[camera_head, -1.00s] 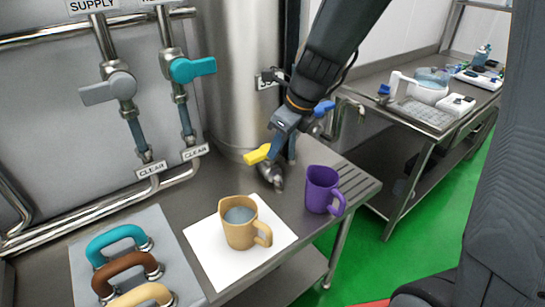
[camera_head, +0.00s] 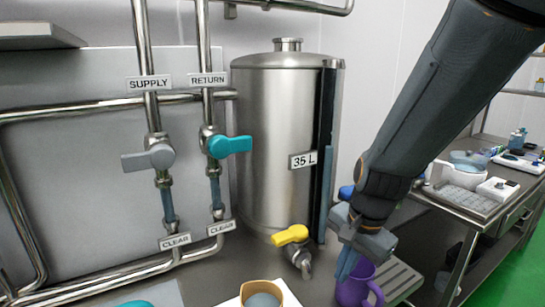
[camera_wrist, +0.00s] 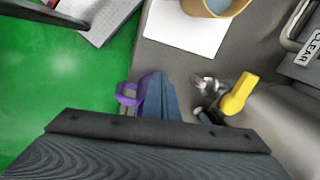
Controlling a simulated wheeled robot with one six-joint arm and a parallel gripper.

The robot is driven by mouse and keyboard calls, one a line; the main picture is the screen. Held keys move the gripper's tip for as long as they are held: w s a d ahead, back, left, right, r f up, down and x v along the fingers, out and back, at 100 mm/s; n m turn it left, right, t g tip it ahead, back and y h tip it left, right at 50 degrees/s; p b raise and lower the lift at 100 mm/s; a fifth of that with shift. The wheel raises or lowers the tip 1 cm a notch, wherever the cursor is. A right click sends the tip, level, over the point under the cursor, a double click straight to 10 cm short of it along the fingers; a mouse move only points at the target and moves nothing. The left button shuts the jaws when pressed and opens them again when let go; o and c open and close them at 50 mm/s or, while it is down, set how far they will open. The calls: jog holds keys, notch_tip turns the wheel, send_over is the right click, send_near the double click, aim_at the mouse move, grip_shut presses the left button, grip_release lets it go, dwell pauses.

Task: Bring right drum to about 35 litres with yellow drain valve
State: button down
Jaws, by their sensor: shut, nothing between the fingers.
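The steel drum (camera_head: 275,130) stands at the back, with a "35 L" label (camera_head: 303,160) beside a dark vertical sight strip (camera_head: 328,130). The strip's lower part looks blue-grey; I cannot read its level exactly. The yellow drain valve handle (camera_head: 290,235) sits low at the drum's front, pointing left over its metal spout. It also shows in the wrist view (camera_wrist: 240,94). My gripper (camera_head: 346,268) is shut and empty, to the right of the yellow handle and apart from it. In the wrist view its fingers (camera_wrist: 160,93) point between the purple mug (camera_wrist: 127,94) and the valve.
The purple mug (camera_head: 356,290) stands close to my fingers. A tan mug (camera_head: 262,287) with greyish liquid stands on a white sheet (camera_wrist: 185,30) in front of the valve. Grey (camera_head: 148,158) and teal (camera_head: 230,146) pipe valves are left. A second table (camera_head: 468,205) stands right.

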jog(key=s+d+f+n+h+b, duration=0.1)
jog(key=s+d+f+n, duration=0.2)
jog(key=n, duration=0.7)
jog(key=shift+s+d+f+b, duration=0.3)
jog(key=shift+s+d+f, duration=0.1)
jog(key=shift+s, duration=0.25)
dwell(0.8)
